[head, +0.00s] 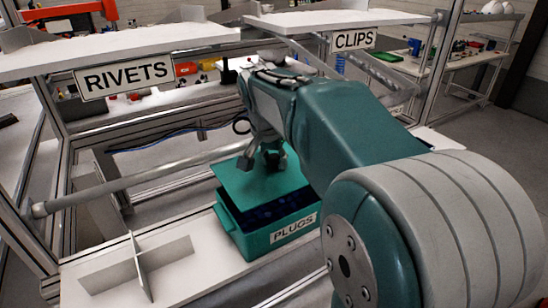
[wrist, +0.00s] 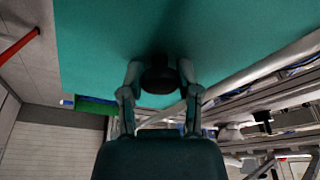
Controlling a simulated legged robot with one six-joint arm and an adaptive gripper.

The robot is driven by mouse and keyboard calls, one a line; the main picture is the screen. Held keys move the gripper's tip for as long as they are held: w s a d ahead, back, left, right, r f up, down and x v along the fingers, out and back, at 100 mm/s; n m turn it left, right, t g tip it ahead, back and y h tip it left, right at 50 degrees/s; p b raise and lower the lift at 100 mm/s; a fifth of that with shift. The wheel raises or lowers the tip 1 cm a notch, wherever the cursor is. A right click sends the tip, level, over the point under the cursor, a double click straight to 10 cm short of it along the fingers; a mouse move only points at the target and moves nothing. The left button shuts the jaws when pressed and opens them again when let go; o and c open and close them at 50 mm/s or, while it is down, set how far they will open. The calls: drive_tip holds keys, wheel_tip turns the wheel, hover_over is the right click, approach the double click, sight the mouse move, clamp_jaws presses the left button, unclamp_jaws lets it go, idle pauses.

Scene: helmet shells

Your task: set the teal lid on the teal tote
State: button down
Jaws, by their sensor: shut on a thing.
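The teal tote (head: 257,243) stands on the white lower shelf with a PLUGS label on its front. Its dark blue contents show through the open front part. The teal lid (head: 238,182) is over the back of the tote, set back from the front rim; whether its rear edge touches the tote I cannot tell. My gripper (head: 264,158) is above the lid, partly hidden by my arm. In the wrist view the gripper's fingers (wrist: 160,78) are shut on the dark knob of the lid (wrist: 95,45), which fills the upper picture.
A white cross-shaped divider (head: 140,262) stands on the shelf left of the tote. A grey metal tube (head: 120,190) runs behind at the left. Upper shelves with RIVETS (head: 125,77) and CLIPS (head: 353,39) signs hang above, with frame posts at both sides.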

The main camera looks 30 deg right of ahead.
wheel_tip(320, 180, down, 7)
drive_tip(key=shift+r, duration=0.15)
idle(0.7)
drive_tip(key=shift+c, duration=1.2)
unclamp_jaws()
drive_tip(key=v, duration=1.2)
drive_tip(key=shift+w, duration=0.1)
